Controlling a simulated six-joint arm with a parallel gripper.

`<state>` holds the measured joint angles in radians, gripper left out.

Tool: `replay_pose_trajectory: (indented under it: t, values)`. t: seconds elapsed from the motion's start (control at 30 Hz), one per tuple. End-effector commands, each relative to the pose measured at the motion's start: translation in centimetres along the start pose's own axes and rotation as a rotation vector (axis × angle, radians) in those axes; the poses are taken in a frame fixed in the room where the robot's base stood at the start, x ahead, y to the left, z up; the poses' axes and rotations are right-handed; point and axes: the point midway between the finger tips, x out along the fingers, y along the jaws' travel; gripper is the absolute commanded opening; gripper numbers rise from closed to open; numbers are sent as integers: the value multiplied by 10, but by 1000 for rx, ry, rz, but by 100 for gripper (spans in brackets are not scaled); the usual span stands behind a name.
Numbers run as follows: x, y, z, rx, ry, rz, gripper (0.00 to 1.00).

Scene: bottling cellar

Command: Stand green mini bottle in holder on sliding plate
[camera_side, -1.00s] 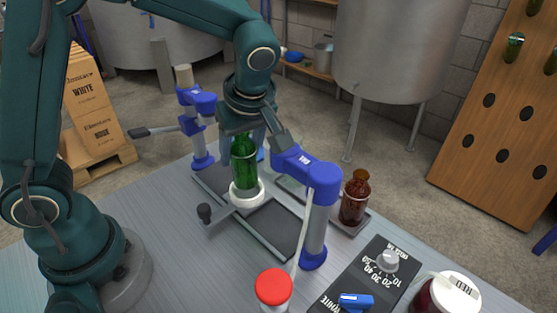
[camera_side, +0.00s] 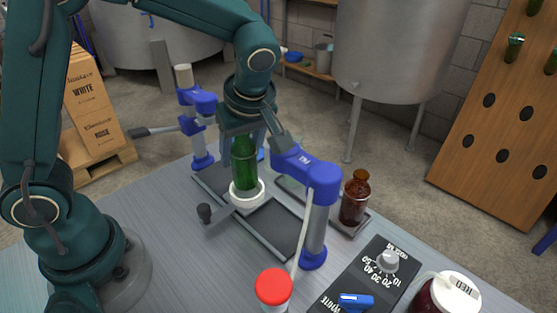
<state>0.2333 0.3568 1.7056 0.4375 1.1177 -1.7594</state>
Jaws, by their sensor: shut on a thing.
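The green mini bottle (camera_side: 244,164) stands upright in the middle of the side view. Its lower end is at the white ring holder (camera_side: 247,194) and looks to be inside it; I cannot tell whether it rests on the bottom. The holder sits on the sliding plate (camera_side: 232,205), which has a dark knob at its left end. My gripper (camera_side: 240,136) points down from above and is shut on the bottle's upper part, hiding its neck. The fingertips are partly hidden.
A blue-topped post (camera_side: 315,215) stands close right of the holder, another blue-clamped post (camera_side: 199,130) behind left. A brown bottle (camera_side: 354,200) stands on a tray at right. A red-capped container (camera_side: 273,288), dial panel (camera_side: 365,275) and RED jar (camera_side: 447,298) are in front.

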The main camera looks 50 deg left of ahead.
Motion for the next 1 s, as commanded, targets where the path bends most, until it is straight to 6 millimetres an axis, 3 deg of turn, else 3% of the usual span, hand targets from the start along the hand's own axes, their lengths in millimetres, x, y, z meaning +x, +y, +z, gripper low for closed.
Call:
replay_pose_trajectory:
  t: [1.0]
  values:
    - [17, -1, 7, 3, 4, -2, 0]
